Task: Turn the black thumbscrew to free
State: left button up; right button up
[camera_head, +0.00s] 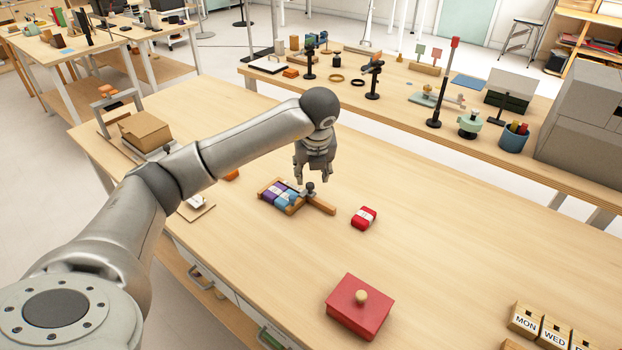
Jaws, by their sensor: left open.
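A small black thumbscrew (310,187) stands up on a wooden clamp-like frame (322,207) near the middle of the table. The frame holds purple and blue blocks (279,195) side by side. My left gripper (313,179) points down just above and behind the thumbscrew, with its fingers apart and nothing seen between them. I cannot tell whether a fingertip touches the thumbscrew. My right gripper is not in view.
A red and white block (364,217) lies right of the frame. A red box with a round knob (359,307) sits nearer. Weekday blocks (556,331) stand at lower right, a cardboard box (145,131) at left. The table's right middle is clear.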

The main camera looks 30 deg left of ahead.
pick_arm(q)
jog(key=v, duration=0.5)
jog(key=shift+s+r, duration=0.1)
jog(key=shift+r, duration=0.25)
